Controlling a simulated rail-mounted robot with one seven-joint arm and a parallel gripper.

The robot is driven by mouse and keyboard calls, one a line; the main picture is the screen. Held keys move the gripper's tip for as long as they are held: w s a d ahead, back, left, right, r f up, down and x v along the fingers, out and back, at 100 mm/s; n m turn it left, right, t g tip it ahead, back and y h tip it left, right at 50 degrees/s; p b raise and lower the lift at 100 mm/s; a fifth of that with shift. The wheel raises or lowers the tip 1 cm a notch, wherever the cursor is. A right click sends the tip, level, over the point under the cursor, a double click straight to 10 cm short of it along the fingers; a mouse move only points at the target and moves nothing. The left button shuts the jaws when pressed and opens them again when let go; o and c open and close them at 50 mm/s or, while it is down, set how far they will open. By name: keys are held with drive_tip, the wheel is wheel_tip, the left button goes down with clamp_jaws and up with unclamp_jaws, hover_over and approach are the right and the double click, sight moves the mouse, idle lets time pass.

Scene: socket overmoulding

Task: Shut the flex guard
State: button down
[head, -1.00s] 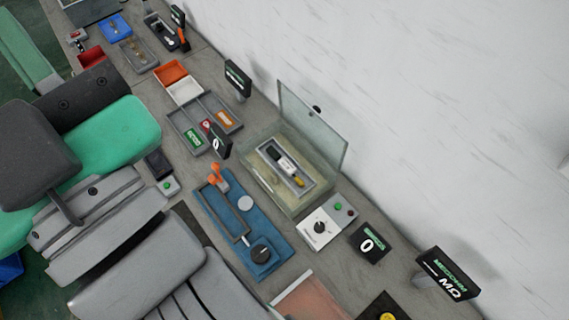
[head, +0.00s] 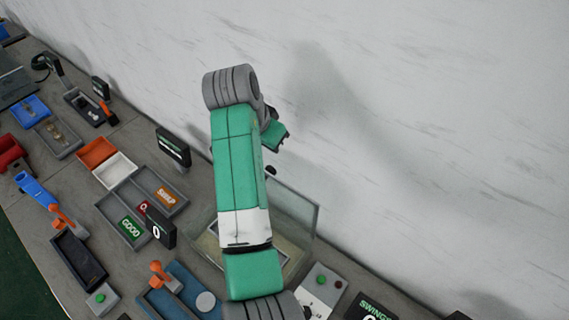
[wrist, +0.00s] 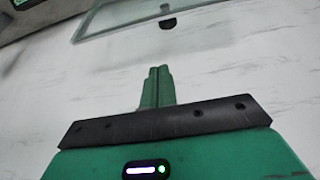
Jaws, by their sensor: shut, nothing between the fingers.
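The flex guard is a clear glass-walled box on the bench, partly hidden behind my arm in the head view. Its lid (head: 296,214) stands up, open, on the wall side, with a dark knob (head: 270,170) at its upper edge. In the wrist view the lid (wrist: 120,27) and its dark knob (wrist: 168,23) are at the top, beyond my fingertips. My gripper (wrist: 157,75) is shut and empty, apart from the lid. In the head view its green body (head: 275,137) shows beside the wall, above the guard; the fingers are hard to make out there.
The white marbled wall (head: 430,130) rises close behind the guard. A grey sorting tray (head: 112,208) and a small black display (head: 160,227) stand left of it. A blue fixture (head: 155,300) and a control box (head: 322,282) with buttons are in front and to the right.

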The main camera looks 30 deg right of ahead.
hover_over(270, 188)
drive_tip(key=w+d, duration=0.2)
drive_tip(key=d, duration=0.2)
wheel_tip(270, 188, down, 9)
drive_tip(key=a, duration=0.1)
drive_tip(key=s+a, duration=0.1)
drive_tip(key=a+p, duration=0.1)
drive_tip(key=shift+s+a+f, duration=0.15)
drive_tip(key=shift+s+a, duration=0.05)
drive_tip(key=shift+s, duration=0.05)
